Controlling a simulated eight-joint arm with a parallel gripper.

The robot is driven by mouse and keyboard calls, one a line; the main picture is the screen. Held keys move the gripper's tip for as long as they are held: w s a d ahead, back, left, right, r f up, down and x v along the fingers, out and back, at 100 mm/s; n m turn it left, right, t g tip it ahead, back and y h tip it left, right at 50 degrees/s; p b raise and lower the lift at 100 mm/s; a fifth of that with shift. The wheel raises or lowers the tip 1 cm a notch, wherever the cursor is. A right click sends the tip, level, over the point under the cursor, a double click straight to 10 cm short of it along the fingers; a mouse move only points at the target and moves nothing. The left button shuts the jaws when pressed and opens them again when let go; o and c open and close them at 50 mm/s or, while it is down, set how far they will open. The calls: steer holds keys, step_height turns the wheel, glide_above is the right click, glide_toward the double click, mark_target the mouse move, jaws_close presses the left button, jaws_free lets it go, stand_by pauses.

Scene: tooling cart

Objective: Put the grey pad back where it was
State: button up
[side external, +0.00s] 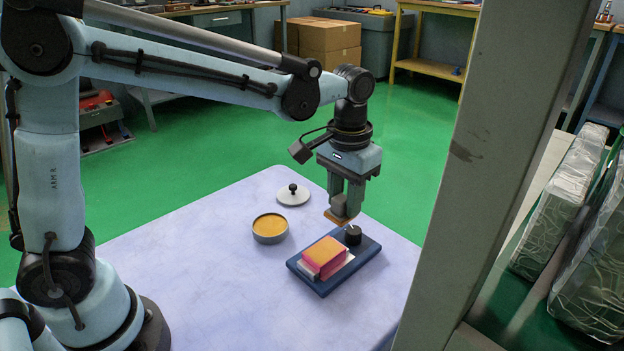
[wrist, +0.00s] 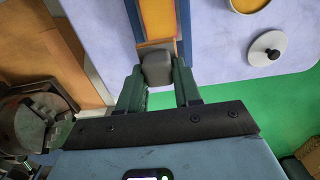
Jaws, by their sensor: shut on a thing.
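My gripper (side external: 346,195) points down and is shut on the grey pad (side external: 338,207), a small grey block with an orange-tan underside. In the wrist view the grey pad (wrist: 157,68) sits between both fingers. It is held in the air above the far end of a dark blue base (side external: 316,287). On this base rests a block (side external: 325,254) with an orange top and pink side, on a whitish layer. A black round knob (side external: 353,235) stands at the base's far end, just below and right of the held pad. The wrist view does not show the knob.
A round tin (side external: 270,237) with orange contents stands left of the base. A white lid with a black knob (side external: 293,194) lies behind it. The pale tabletop (side external: 190,250) is clear on the left. A grey post (side external: 500,150) rises at the right.

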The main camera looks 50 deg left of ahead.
steer(key=w+a+f, duration=0.2)
steer(key=a, duration=0.1)
steer(key=w+a+f, duration=0.2)
steer(key=a+f, duration=0.1)
steer(key=a, duration=0.1)
steer(key=w+a+f, duration=0.2)
steer(key=a, duration=0.1)
steer(key=shift+w+a+f, duration=0.15)
steer(key=shift+w+a, duration=0.05)
steer(key=shift+f, duration=2.05)
steer(key=shift+f, duration=0.1)
steer(key=o, duration=1)
